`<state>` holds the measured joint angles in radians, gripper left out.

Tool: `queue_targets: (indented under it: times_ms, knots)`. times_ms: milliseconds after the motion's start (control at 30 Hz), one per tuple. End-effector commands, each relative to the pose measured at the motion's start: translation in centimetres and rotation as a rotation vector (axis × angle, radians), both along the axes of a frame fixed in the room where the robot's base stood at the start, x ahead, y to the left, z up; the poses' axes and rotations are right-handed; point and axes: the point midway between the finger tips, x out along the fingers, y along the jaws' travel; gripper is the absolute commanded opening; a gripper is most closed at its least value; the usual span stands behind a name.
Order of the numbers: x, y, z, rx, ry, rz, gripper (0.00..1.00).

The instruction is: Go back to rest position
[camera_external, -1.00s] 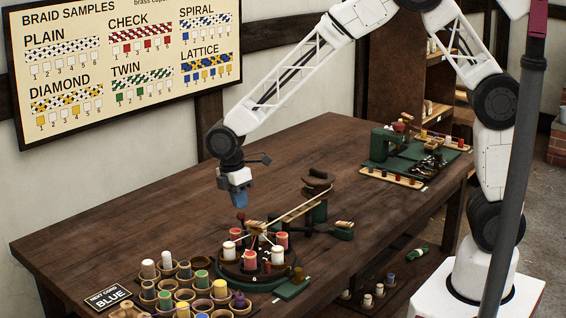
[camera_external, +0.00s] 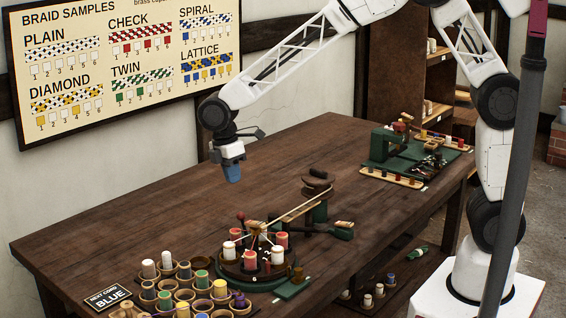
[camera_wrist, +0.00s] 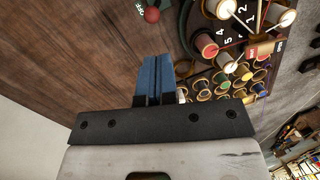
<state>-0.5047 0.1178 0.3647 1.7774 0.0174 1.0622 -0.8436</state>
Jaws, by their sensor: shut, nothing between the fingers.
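My gripper (camera_external: 233,175) hangs in the air above the middle of the wooden table (camera_external: 120,223), behind the braiding machine. Its blue fingers are shut with nothing between them, and they also show in the wrist view (camera_wrist: 154,78). The round green braiding machine (camera_external: 228,278) stands near the table's front with red and white bobbins on it. Light cords run from the bobbins to its centre. In the wrist view, part of the machine with its bobbins (camera_wrist: 208,46) shows at the top, apart from my fingers.
Round cups (camera_external: 185,294) with coloured bobbins stand at the front left, beside a sign reading BLUE (camera_external: 108,298). A wooden arm with a green base (camera_external: 320,212) stands right of the machine. Another green device (camera_external: 385,145) is at the far right. The table's left and back are clear.

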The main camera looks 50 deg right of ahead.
Motion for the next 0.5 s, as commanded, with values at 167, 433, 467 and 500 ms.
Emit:
queue_targets:
  times_ms: [167,433,467,500]
  knots:
    - [-0.1,-0.5,0.4,0.001,-0.005,-0.012,0.00]
    - [-1.3,-4.3,3.1,0.005,-0.036,-0.112,0.00]
    - [-1.6,-4.9,3.6,0.005,-0.042,-0.128,0.00]
    - [-2.0,-5.8,4.2,0.006,-0.051,-0.153,0.00]
